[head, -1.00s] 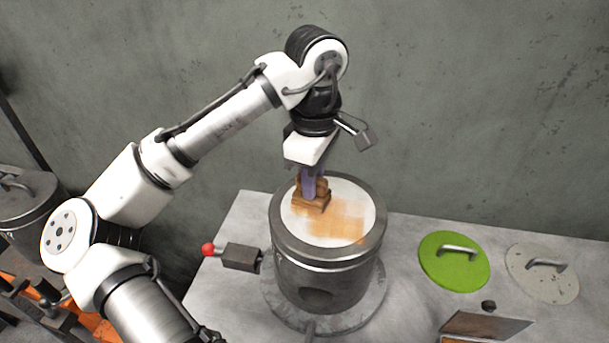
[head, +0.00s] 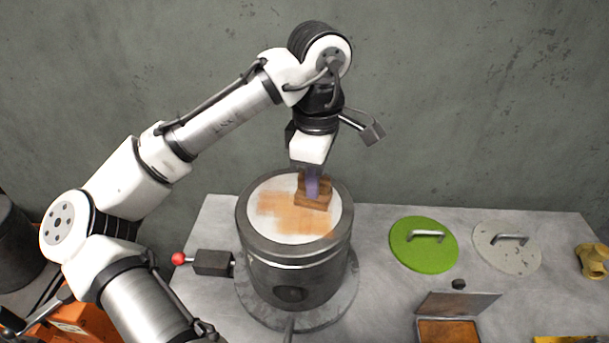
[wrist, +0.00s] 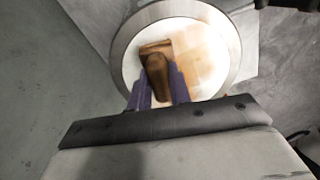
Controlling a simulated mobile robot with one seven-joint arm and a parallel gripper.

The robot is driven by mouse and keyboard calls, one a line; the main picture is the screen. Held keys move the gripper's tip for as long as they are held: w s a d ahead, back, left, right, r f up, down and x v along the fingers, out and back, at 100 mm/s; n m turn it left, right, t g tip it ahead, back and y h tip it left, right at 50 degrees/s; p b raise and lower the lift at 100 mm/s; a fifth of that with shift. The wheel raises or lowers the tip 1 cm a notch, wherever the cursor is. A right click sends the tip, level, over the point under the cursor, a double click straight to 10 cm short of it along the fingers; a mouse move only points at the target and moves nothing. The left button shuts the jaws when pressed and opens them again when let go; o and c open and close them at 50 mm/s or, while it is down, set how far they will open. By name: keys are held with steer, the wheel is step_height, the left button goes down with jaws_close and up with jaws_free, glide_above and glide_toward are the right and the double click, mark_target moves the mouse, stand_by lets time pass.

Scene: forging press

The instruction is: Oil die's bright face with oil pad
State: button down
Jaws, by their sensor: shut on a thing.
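The die (head: 295,262) is a dark round drum on the grey bench. Its bright face (head: 262,188) is white and looks up, with a steel rim around it. A brown-orange oil smear covers the middle and front of the face. My gripper (head: 313,190) is shut on the oil pad (head: 314,202), a brown block with a handle. The pad is at the right rear part of the face and seems to touch it. In the wrist view the pad (wrist: 156,70) sits between the purple fingers, with the smear beside it; white still shows at the edges.
A red-knobbed lever (head: 205,261) sticks out left of the die. Right of it lie a green lid (head: 424,250) and a pale speckled lid (head: 507,240), each with a handle. An open box (head: 455,318) is at the front, a brass fitting (head: 592,261) at far right. The wall is behind.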

steer(key=shift+d, duration=1.55)
steer(key=shift+w+f, duration=0.15)
steer(key=shift+w, duration=0.85)
steer(key=shift+a, duration=6.45)
step_height(320, 180, up, 6)
steer(key=shift+r, duration=0.2)
step_height(320, 180, up, 3)
steer(key=shift+f, duration=0.1)
